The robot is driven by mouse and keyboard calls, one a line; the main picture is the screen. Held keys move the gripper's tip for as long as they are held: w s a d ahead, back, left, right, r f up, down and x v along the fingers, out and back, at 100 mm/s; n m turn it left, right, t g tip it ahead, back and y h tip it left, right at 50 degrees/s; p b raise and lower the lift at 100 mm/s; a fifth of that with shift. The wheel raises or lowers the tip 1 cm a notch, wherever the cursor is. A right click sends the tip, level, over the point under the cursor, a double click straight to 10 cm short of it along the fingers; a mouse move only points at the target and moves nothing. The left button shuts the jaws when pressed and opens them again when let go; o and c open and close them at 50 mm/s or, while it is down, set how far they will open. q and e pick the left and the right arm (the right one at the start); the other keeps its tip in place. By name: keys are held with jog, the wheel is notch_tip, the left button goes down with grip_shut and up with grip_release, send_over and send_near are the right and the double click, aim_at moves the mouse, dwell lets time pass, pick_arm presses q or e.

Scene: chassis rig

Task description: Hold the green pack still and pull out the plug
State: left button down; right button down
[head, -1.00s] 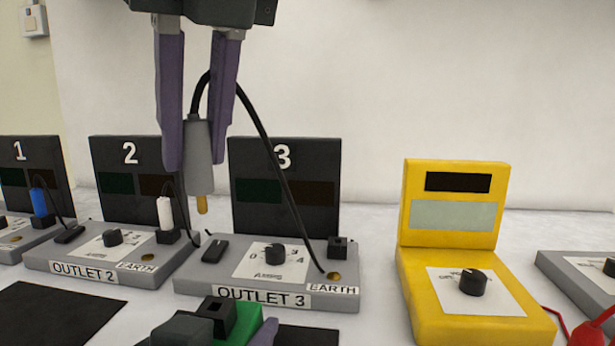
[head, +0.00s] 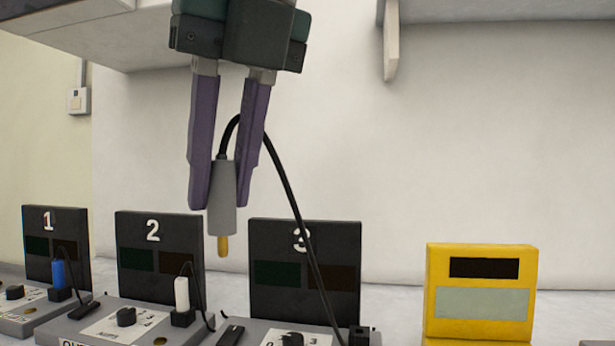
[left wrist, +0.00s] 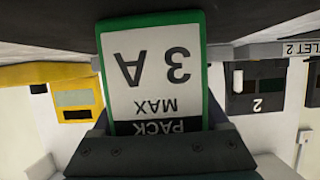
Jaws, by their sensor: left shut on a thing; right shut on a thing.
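My right gripper (head: 225,200) is shut on a grey plug (head: 222,198) and holds it in the air above and in front of the outlet 2 and outlet 3 panels. The plug hangs upright with its brass pin down, clear of any socket. A black cable loops from its top down to the outlet 3 unit (head: 262,232). In the left wrist view the green pack (left wrist: 204,80), with an upside-down "PACK MAX 3 A" label, sits at my left gripper (left wrist: 160,145), which is shut on it. The pack and left gripper are outside the head view.
Outlet 1 (head: 70,222) has a blue plug (head: 58,274) and outlet 2 (head: 190,225) a white plug (head: 181,293). A yellow meter (head: 530,262) stands at the right. A shelf bracket (head: 390,40) hangs at the top. The air right of the plug holds only its cable.

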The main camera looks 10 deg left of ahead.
dwell(0.3)
pick_arm(q)
grip_release()
